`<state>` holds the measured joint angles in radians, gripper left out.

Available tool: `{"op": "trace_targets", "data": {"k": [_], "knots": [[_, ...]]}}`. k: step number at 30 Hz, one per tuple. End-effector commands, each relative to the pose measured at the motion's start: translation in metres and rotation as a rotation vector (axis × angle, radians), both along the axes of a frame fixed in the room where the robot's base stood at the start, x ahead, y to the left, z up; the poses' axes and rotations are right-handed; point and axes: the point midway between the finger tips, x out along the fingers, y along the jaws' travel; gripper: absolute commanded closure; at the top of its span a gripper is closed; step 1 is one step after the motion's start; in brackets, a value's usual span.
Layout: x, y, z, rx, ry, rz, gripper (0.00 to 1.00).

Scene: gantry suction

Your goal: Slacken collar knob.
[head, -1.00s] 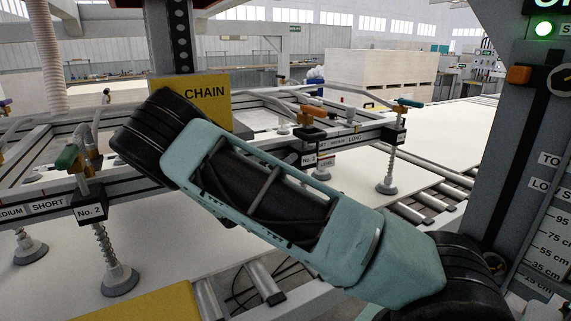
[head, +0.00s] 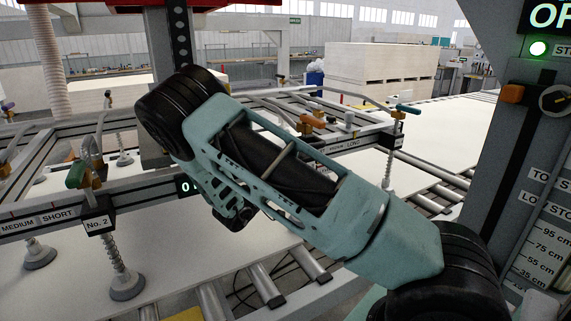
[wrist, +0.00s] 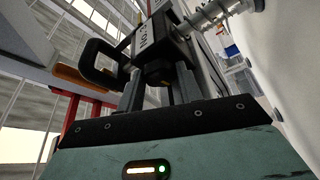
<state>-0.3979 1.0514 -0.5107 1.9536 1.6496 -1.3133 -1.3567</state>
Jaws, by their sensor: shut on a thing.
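In the wrist view my gripper (wrist: 158,88) points up at the underside of a rail carriage, its two dark fingers on either side of a small black knob (wrist: 154,72). The fingers are shut on this knob, just below a white "No." label (wrist: 147,38) whose number I cannot read clearly. A spring-mounted suction stem (wrist: 212,14) stands close to the right of the label. In the head view my arm hides the gripper and the knob.
A black loop handle (wrist: 96,62) is close left of the fingers. In the head view, the No. 2 carriage (head: 96,222) with a suction cup (head: 126,284) hangs left. Another carriage with a teal lever (head: 403,110) is right. A control column (head: 510,190) stands far right. White boards lie below.

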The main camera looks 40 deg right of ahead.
Motion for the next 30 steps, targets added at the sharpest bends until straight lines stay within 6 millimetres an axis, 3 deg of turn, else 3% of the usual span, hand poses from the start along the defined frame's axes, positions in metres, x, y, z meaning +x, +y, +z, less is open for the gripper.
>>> {"op": "trace_targets", "data": {"k": [10, 25, 26, 27, 30], "knots": [[-0.0001, 0.0001, 0.0023, 0.033, 0.129, 0.001, 0.87], [0.0001, 0.0004, 0.0007, 0.037, 0.146, 0.001, 0.87], [0.0001, 0.0004, 0.0007, 0.037, 0.146, 0.001, 0.56], [0.0001, 0.0004, 0.0007, 0.037, 0.146, 0.001, 0.45], [0.0000, 0.0003, 0.0006, 0.037, 0.146, 0.001, 0.43]]}}
